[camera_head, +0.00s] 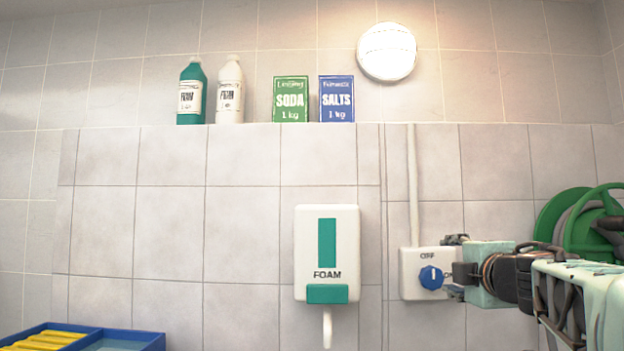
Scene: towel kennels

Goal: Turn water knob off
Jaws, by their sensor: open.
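A blue round knob (431,277) sits on a white wall box (411,263). The box has "OFF" printed above the knob and a partly hidden label, seemingly "ON", to its right. A small pale mark shows on the knob, but I cannot tell clearly which way it points. My gripper (454,267) comes in from the right. Its fingers are open and empty, one higher and one lower, just right of the knob. They cover the right part of the box. I cannot tell whether they touch it.
A white and green foam dispenser (327,225) hangs left of the box. A pipe (412,185) runs up from the box. A green hose reel (572,224) is behind my arm at right. Bottles (190,98) and cartons (291,101) stand on the ledge. A blue tray (150,341) is lower left.

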